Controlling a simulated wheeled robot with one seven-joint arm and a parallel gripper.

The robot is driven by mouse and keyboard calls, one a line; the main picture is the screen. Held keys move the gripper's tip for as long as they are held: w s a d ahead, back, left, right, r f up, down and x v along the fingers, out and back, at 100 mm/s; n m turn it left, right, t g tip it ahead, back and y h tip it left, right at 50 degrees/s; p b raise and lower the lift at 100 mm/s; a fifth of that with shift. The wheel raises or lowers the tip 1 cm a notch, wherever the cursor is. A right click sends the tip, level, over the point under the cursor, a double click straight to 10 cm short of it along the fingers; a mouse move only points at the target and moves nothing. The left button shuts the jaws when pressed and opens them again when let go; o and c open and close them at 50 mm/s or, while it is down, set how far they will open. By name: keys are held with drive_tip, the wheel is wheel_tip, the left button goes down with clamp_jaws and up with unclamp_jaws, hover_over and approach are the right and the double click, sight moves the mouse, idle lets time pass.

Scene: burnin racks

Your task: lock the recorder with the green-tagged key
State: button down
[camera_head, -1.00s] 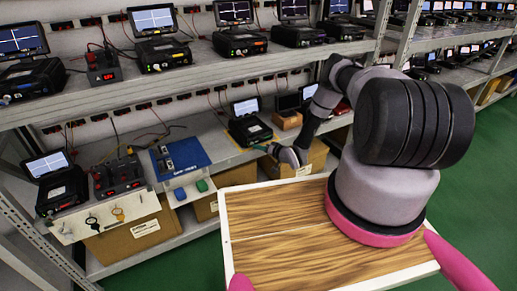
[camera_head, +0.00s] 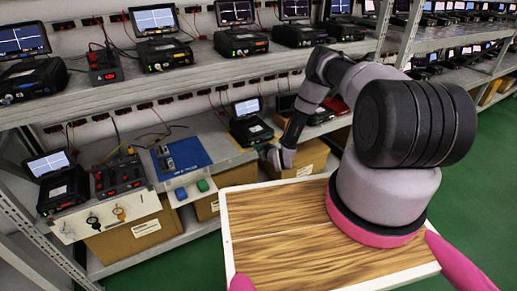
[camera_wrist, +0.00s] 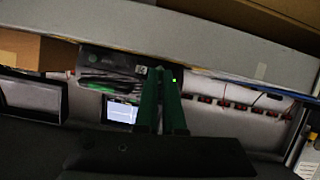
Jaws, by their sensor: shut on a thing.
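The recorder (camera_head: 251,131) is a black box with a lit screen (camera_head: 246,106) behind it, on the middle shelf. In the wrist view the recorder's dark front (camera_wrist: 120,62) shows upside down, with its screen below it. My gripper (camera_wrist: 161,72) has green fingers that close together at the recorder's front. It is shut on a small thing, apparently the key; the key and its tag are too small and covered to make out. I cannot tell whether the key is in the lock. In the head view my gripper (camera_head: 265,149) is just below the recorder's front.
A blue mat (camera_head: 190,153) and a red-lit black unit (camera_head: 118,173) lie left of the recorder. Cardboard boxes (camera_head: 308,157) stand close on the right.

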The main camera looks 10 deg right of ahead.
drive_tip(key=shift+s+a+f+n+t+h, duration=0.1)
drive_tip(key=shift+n+t+h, duration=0.3)
drive_tip(key=shift+n, duration=0.45)
drive_tip(key=shift+w+a+r+n+t+h, duration=0.1)
drive_tip(key=shift+a+n+t+h, duration=0.1)
drive_tip(key=shift+n+h, duration=0.55)
drive_tip(key=shift+s+a+f+n+t+h, duration=0.1)
drive_tip(key=shift+n+t+h, duration=0.25)
drive_tip(key=shift+n, duration=0.65)
drive_tip(key=c, duration=1.3)
unclamp_jaws()
drive_tip(key=v, duration=1.1)
